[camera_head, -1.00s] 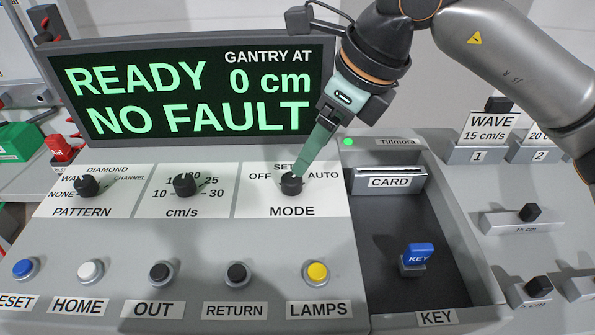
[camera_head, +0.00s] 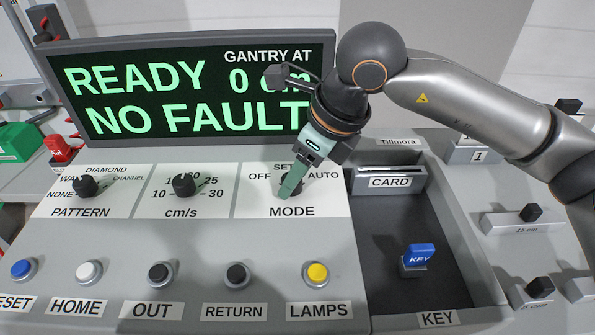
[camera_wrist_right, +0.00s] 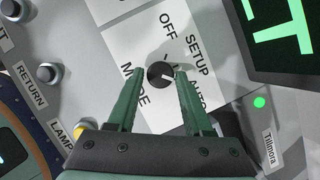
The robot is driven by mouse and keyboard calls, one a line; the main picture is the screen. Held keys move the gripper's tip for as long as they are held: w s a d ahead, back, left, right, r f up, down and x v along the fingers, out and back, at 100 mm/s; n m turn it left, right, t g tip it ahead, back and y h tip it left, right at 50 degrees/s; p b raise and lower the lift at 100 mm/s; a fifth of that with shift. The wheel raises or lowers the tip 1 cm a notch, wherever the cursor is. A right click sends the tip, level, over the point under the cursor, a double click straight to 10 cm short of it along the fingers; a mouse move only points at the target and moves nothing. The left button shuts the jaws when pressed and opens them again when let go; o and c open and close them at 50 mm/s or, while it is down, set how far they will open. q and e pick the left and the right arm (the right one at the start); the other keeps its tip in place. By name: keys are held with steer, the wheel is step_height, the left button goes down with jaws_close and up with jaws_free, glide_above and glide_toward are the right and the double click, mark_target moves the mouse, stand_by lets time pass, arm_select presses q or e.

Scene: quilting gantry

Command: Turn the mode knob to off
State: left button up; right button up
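The mode knob (camera_wrist_right: 158,75) is a small round black knob on a white panel with OFF, SETUP and AUTO labels. In the right wrist view a pale mark on it seems to face the AUTO side. My right gripper (camera_wrist_right: 157,71) is open, its green fingers on either side of the knob; I cannot tell whether they touch it. In the head view the right gripper (camera_head: 287,191) comes down over the mode knob (camera_head: 299,183) and hides most of it. My left gripper is not in view.
The cm/s knob (camera_head: 184,186) and pattern knob (camera_head: 86,186) stand to the left. The display (camera_head: 190,90) rises behind, reading READY, NO FAULT. Several buttons, with the yellow lamps button (camera_head: 316,272), line the front. The card slot (camera_head: 390,180) and blue key (camera_head: 419,252) are right.

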jaws_close()
